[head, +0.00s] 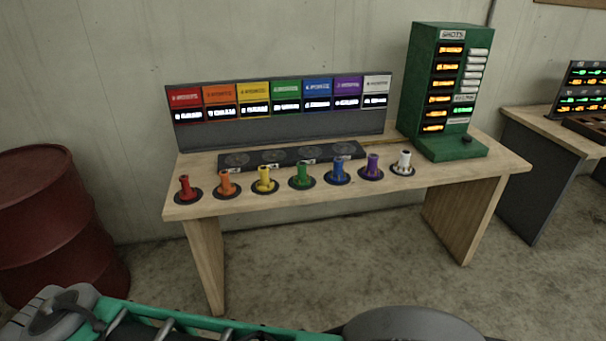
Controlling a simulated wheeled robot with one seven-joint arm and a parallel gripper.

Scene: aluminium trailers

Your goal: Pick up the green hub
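The green hub (303,174) stands upright on a dark round base on the wooden table (450,172). It is in the middle of a row of coloured hubs near the table's front edge. A yellow hub (264,179) is on its left and a blue hub (337,169) on its right. My gripper cannot be made out in the head view. Parts of my own body show along the bottom edge.
Red (186,188), orange (226,184), purple (372,166) and white (404,160) hubs share the row. Behind are a dark plate (212,167), a coloured label panel (280,130) and a green cabinet (424,85). A red barrel (55,225) stands left. Floor before the table is clear.

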